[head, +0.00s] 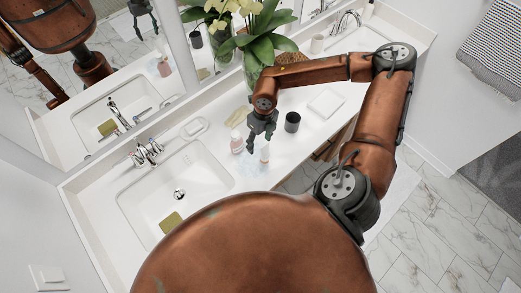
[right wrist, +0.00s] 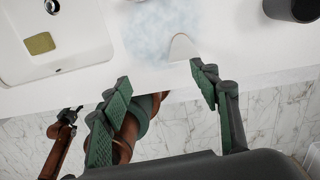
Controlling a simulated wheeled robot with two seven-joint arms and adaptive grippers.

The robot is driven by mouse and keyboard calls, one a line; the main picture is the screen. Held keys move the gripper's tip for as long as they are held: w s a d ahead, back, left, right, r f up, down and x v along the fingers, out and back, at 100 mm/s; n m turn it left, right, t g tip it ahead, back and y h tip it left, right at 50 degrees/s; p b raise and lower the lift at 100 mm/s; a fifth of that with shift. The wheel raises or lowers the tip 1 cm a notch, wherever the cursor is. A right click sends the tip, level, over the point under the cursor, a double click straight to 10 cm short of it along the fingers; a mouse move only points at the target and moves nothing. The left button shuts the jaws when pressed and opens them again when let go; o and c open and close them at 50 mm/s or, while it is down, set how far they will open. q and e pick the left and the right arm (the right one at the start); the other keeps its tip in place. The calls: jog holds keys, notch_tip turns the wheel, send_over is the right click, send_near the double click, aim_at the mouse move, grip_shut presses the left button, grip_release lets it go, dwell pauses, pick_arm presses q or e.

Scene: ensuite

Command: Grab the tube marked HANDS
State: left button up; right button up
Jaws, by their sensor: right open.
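A small pale tube (head: 265,153) stands on the white counter, just below my right gripper (head: 261,143) in the head view. In the right wrist view a whitish tapered thing (right wrist: 182,47), which looks like this tube, is just beyond the fingertips, nearer the right finger. I cannot read any marking on it. My right gripper (right wrist: 160,78) is open and empty, apart from the tube. A copper arm end with dark tips (right wrist: 68,117), which seems to be my left gripper, is small at the lower left of the right wrist view; its jaws are unclear.
A pinkish bottle (head: 237,142) stands just left of the right gripper, and a dark cup (head: 292,122) to its right. A pale blue patch (head: 250,166) lies around the tube's base. The sink (head: 165,190) is left; a vase of flowers (head: 255,70) stands behind.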

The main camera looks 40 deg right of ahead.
aim_at(265, 146)
jog(key=d+h, duration=0.1)
jog(key=d, duration=0.2)
jog(key=shift+w+d, duration=0.15)
jog(key=shift+f+p, duration=0.35)
jog(key=shift+f, duration=0.55)
notch_tip(265, 146, down, 5)
jog(key=shift+f+p, duration=0.1)
jog(key=shift+p, duration=0.95)
jog(key=shift+f, duration=0.15)
jog(key=shift+c, duration=0.5)
grip_shut()
